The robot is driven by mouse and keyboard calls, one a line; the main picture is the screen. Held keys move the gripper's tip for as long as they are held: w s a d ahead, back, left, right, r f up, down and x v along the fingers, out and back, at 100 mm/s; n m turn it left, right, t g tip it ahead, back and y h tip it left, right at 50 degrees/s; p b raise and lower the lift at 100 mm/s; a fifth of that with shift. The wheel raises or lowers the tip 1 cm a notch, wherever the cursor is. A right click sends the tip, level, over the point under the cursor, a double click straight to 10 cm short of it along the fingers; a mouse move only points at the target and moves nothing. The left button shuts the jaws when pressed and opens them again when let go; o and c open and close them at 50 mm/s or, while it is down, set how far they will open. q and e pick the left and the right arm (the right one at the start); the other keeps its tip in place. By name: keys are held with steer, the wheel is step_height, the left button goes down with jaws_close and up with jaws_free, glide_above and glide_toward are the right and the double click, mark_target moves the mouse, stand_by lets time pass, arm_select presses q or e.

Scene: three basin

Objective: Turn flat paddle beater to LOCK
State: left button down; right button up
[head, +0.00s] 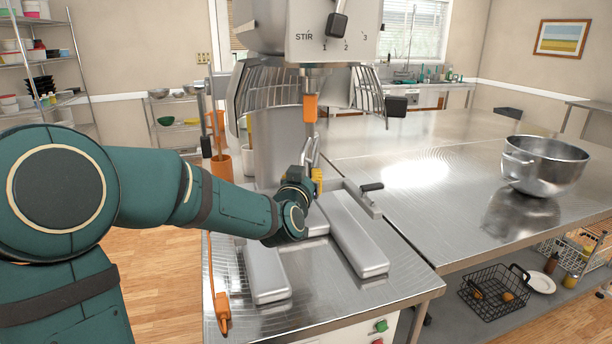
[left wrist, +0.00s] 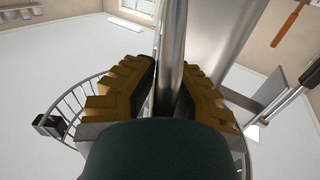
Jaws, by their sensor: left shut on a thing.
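The mixer head (head: 340,35) stands at top centre, with a short vertical shaft (head: 311,75) and an orange piece (head: 310,108) below it. A narrow silver metal part, apparently the flat paddle beater (head: 311,150), shows under the orange piece; its full shape is hidden by my gripper. My left gripper (head: 317,180) has yellow fingertips and is shut on this part from below. In the left wrist view, the left gripper (left wrist: 173,95) has a bright metal bar (left wrist: 171,50) between its fingers. I cannot read any LOCK mark. My right gripper is not in view.
A wire guard (head: 268,95) curves around the mixer head. The mixer's two base legs (head: 355,240) and a black-handled lever (head: 372,187) lie below. A steel bowl (head: 548,165) stands on the right table, which has clear room.

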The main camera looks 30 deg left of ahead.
arm_select(q)
steer(key=shift+w+d+r+y, duration=0.1)
steer(key=shift+r+y, duration=0.2)
steer(key=shift+r, duration=0.15)
steer(key=c, duration=1)
jaws_free()
steer(key=shift+f+n, duration=0.1)
steer(key=shift+n, duration=0.2)
steer(key=shift+f, duration=0.25)
steer(key=v, duration=1.2)
